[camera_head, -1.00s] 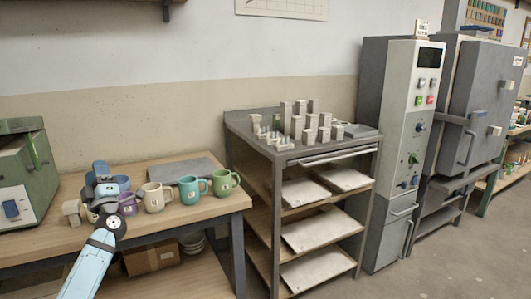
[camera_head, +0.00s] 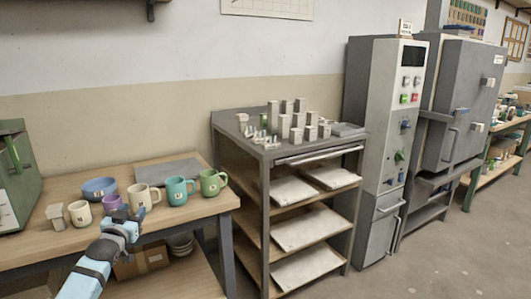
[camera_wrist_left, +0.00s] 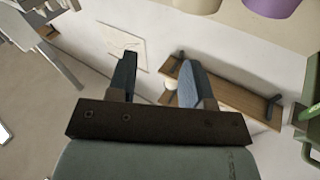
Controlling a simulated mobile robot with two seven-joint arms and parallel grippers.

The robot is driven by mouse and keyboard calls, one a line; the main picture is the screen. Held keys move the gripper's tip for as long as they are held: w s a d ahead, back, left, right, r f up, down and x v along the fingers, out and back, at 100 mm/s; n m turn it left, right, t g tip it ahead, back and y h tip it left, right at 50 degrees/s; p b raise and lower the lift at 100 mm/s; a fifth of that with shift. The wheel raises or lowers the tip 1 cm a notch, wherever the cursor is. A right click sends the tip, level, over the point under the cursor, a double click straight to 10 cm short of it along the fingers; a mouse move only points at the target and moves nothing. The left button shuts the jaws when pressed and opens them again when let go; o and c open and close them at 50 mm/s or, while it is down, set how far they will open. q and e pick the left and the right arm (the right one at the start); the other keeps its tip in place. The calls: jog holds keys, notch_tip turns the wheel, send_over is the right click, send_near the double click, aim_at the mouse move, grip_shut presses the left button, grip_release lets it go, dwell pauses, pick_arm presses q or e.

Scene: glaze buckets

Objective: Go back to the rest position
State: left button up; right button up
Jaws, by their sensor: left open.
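My left gripper (camera_head: 124,228) is at the front edge of the wooden table (camera_head: 50,247), in front of the row of mugs. In the left wrist view its two fingers (camera_wrist_left: 158,72) stand apart with nothing between them. On the table are a white cup (camera_head: 79,214), a small purple mug (camera_head: 113,203), a cream mug (camera_head: 144,195), a teal mug (camera_head: 177,191) and a green mug (camera_head: 211,183). My right gripper is not in view.
A blue bowl (camera_head: 99,187), a grey slab (camera_head: 168,171) and a small block (camera_head: 56,215) are on the table. A green machine (camera_head: 22,175) stands at left. A shelf rack (camera_head: 268,190) and a control cabinet (camera_head: 393,140) stand to the right. Floor is clear at right.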

pick_arm(q)
jog(key=s+d+f+m+g+h+b, duration=0.1)
jog(key=s+d+f+h, duration=0.25)
jog(key=s+d, duration=0.75)
jog(key=s+d+f+m+h+b, duration=0.1)
jog(key=s+d+f+h, duration=0.3)
jog(key=s+d, duration=0.7)
jog(key=s+d+r+n+h+b, duration=0.1)
jog(key=s+d+r, duration=0.15)
jog(key=s, duration=0.75)
jog(key=s+d+r, duration=0.2)
jog(key=s+d, duration=0.1)
jog(key=s, duration=0.7)
jog(key=s+a+r+g+y+p, duration=0.4)
jog(key=a+r+g+y+p, duration=0.2)
jog(key=p, duration=3.2)
jog(key=shift+s+a+r+g, duration=0.4)
jog(key=shift+a+g, duration=0.2)
jog(key=shift+a, duration=0.4)
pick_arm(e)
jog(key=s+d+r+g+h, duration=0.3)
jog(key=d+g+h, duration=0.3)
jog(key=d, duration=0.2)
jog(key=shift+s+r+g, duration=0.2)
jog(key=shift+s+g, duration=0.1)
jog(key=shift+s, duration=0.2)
